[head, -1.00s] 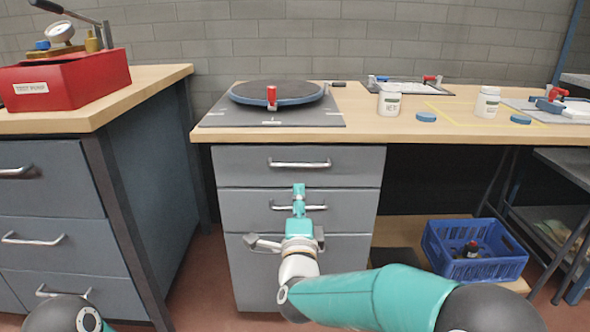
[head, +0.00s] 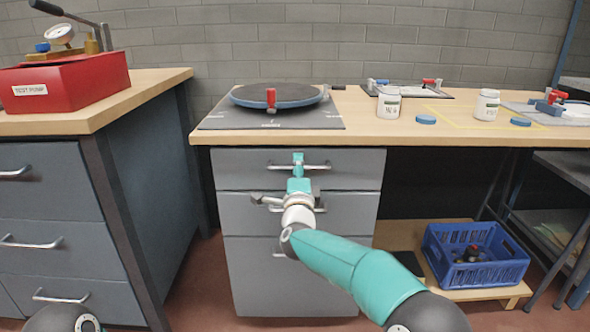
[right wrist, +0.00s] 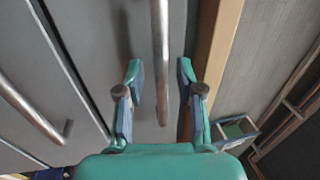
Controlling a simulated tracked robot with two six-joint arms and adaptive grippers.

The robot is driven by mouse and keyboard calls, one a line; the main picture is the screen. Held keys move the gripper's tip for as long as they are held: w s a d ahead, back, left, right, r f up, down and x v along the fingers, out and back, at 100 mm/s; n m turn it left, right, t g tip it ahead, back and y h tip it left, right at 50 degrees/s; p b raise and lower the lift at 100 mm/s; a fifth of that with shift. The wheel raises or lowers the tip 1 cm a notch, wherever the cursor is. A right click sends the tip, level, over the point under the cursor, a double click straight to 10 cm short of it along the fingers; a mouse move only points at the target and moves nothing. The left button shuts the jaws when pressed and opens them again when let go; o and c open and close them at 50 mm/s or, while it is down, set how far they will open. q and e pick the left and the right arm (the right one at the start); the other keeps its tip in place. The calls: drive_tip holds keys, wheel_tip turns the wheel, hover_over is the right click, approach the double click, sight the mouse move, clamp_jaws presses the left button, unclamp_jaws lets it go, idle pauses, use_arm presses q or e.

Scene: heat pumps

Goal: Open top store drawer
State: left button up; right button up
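The grey drawer unit under the middle bench has a top drawer (head: 235,170) with a silver bar handle (head: 322,166). The top drawer looks closed. My right gripper (head: 298,158) is in front of this handle, near its middle. In the right wrist view my right gripper (right wrist: 159,80) is open, with one finger on each side of the handle (right wrist: 160,50). The handle runs between the fingers, and I see gaps beside it. Whether the palm touches it cannot be told. My left gripper is out of view.
Two lower drawers (head: 235,212) with bar handles sit below. The wooden bench top (head: 370,134) overhangs just above, carrying a turntable (head: 250,97) and white jars (head: 388,105). Another drawer cabinet (head: 50,180) stands at left. A blue crate (head: 490,272) is low at right.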

clamp_jaws()
idle(0.3)
